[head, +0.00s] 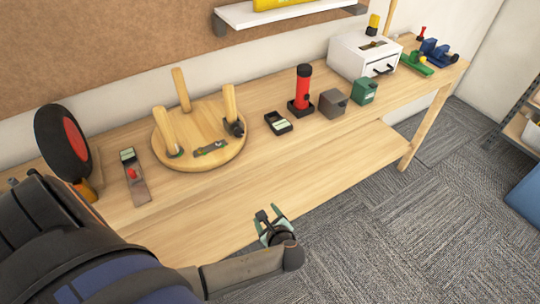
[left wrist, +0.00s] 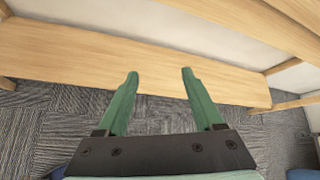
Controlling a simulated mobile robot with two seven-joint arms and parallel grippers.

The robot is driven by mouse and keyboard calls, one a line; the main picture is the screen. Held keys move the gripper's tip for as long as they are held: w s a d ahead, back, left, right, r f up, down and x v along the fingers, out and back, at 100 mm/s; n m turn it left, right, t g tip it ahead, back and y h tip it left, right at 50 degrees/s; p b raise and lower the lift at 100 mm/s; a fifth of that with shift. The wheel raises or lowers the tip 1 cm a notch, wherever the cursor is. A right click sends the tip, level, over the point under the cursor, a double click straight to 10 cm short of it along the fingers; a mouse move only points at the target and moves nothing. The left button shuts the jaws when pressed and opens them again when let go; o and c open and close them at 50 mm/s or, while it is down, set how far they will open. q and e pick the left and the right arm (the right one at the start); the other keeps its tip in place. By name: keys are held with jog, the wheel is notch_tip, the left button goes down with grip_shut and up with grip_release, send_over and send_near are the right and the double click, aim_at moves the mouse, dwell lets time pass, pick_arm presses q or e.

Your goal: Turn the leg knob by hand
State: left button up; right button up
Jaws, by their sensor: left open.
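A round wooden stool (head: 198,120) lies upside down on the workbench, its legs pointing up. A dark knob (head: 234,127) sits at the base of its right leg (head: 230,102). A small grey plate with a green part (head: 210,148) lies on the stool's disc near the front. My left gripper (head: 270,213) is in front of the bench's front edge, to the right of and nearer than the stool, apart from it. In the left wrist view its two green fingers (left wrist: 160,72) are spread and empty, with the bench's lower shelf ahead. My right gripper is not in view.
On the bench (head: 330,150) stand a red-and-black cylinder (head: 304,85), a small black device (head: 278,123), grey (head: 333,103) and green (head: 364,91) boxes and a white drawer box (head: 364,55). A black-and-red disc (head: 66,145) stands at the left. The bench front is clear.

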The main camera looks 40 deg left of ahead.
pick_arm(q)
jog(key=s+d+f+n+h, duration=0.3)
jog(key=s+d+f, duration=0.1)
jog(key=f, duration=0.1)
jog(key=shift+g+h, duration=0.3)
jog(key=shift+w+d+r, duration=0.1)
